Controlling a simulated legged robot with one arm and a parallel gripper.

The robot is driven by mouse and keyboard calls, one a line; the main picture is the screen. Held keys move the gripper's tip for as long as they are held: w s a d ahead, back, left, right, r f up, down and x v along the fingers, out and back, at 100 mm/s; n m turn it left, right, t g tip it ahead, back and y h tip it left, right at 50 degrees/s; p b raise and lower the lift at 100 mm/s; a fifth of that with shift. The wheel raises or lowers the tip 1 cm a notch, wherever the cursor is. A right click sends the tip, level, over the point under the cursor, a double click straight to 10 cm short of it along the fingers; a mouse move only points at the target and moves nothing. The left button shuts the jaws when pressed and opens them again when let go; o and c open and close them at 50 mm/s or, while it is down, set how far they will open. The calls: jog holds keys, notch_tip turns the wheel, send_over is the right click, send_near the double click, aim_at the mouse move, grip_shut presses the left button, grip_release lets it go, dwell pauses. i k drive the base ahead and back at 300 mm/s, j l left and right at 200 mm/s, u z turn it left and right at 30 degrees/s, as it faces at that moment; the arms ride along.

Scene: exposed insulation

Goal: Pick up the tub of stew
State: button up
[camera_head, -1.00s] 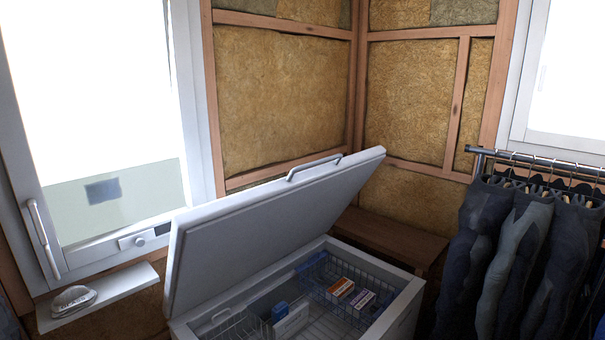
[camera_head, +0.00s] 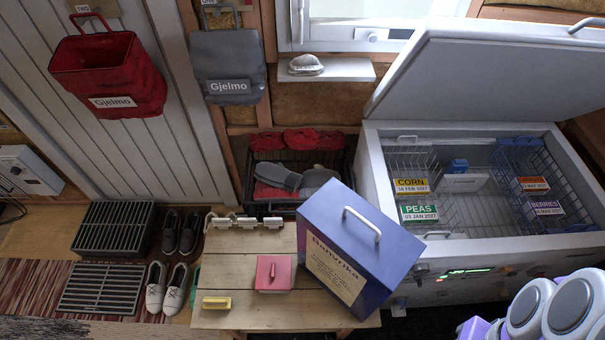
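I cannot pick out a tub labelled stew. The open chest freezer (camera_head: 370,185) stands at the right with its lid (camera_head: 480,75) raised. Inside, wire baskets carry labels: a yellow CORN label (camera_head: 411,186), a green PEAS label (camera_head: 419,213), a purple BERRIES label (camera_head: 547,208) and an orange label (camera_head: 532,184) too small to read. A small blue item (camera_head: 456,166) and a white block (camera_head: 461,183) lie between the baskets; their contents are unclear. Purple and grey parts of my arm show at the bottom right corner. My gripper's fingers are not visible.
A wooden bench (camera_head: 240,319) in front holds a large blue box (camera_head: 385,255) with a handle, a pink square item (camera_head: 273,273) and a yellow-handled item (camera_head: 217,302). A dark crate (camera_head: 262,208) stands behind it. Shoes (camera_head: 166,288) and grates (camera_head: 101,289) lie at left.

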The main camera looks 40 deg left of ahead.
aim_at(274, 274)
jog(key=u, duration=0.45)
jog(key=k+j+u, duration=0.1)
jog(key=u, duration=0.35)
jog(key=j+u, duration=0.2)
jog(key=u, duration=0.2)
jog(key=j+u, duration=0.1)
jog(key=u, duration=0.35)
jog(key=j+z, duration=0.2)
jog(key=z, duration=0.2)
jog(key=k+j+z, duration=0.1)
jog(key=z, duration=0.3)
jog(key=k+j+z, duration=0.15)
jog(key=z, duration=0.25)
jog(key=k+j+z, duration=0.1)
jog(key=z, duration=0.35)
jog(key=k+j, duration=0.6)
jog(key=k+u, duration=0.05)
jog(key=k, duration=0.1)
